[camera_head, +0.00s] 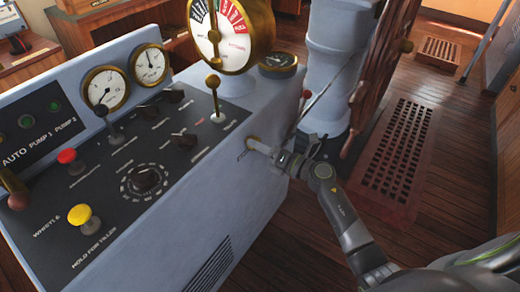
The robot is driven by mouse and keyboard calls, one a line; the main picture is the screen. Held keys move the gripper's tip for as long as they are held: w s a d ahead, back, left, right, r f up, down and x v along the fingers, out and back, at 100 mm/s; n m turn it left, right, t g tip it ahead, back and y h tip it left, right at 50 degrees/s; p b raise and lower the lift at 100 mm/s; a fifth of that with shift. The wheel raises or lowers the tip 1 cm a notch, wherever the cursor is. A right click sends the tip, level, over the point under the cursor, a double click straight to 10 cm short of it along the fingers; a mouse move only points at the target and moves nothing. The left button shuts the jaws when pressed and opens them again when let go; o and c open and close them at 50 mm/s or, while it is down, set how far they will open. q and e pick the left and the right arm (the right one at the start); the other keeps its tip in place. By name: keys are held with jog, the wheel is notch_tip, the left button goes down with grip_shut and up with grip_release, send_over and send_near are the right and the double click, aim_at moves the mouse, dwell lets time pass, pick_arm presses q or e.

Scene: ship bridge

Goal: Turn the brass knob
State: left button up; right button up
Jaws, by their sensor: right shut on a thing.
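A small brass knob (253,142) shows on the right side face of the grey-blue console (225,170), just below its top edge. My right arm reaches in from the lower right, and my right gripper (257,148) is at the knob. The gripper is shut on the brass knob, and its fingers hide part of it. The knob's exact turn cannot be told at this size. My left gripper is not in view.
The console top carries a red button (67,156), a yellow button (80,214), a black dial (145,178), small levers and gauges. A large round telegraph dial (230,35) stands behind. A wooden ship's wheel (378,85) is close right of my gripper. Floor grating (395,145) lies beyond.

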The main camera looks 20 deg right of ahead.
jog(key=shift+f+n, duration=0.15)
jog(key=shift+n, duration=0.45)
jog(key=shift+b, duration=0.3)
jog(key=o, duration=1)
jog(key=shift+d, duration=0.1)
jog(key=b+v, duration=0.3)
jog(key=v, duration=1.4)
jog(key=shift+s+b, duration=0.15)
jog(key=shift+b, duration=0.15)
